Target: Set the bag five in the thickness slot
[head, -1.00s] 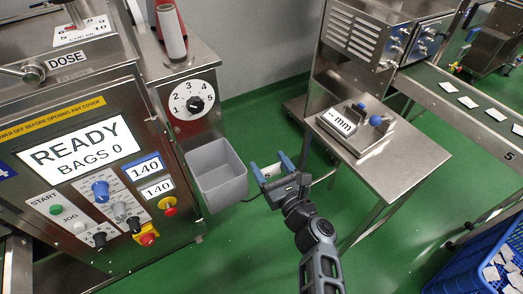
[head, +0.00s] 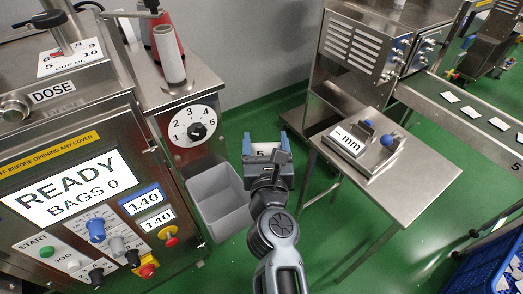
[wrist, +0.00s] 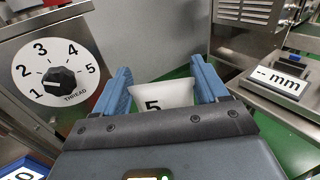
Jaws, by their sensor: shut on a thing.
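My gripper (head: 265,141) is shut on bag five (head: 262,152), a small white bag marked 5, held between its blue fingers. In the wrist view the bag (wrist: 163,98) shows upright between the fingers, its lower part hidden by the gripper body. The thickness gauge, with a display reading "-- mm" (head: 348,140), sits on the steel side table to the right of my gripper. Its blue-tipped parts (head: 388,141) stand right of the display; the slot itself is not clear. In the wrist view the display (wrist: 278,83) is at the right, apart from the bag.
A grey bin (head: 218,203) hangs below the thread dial (head: 195,130), left of my gripper. The packing machine (head: 100,165) fills the left side. The steel table (head: 415,188) has bare room in front of the gauge. A conveyor (head: 470,122) carries bags at the right.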

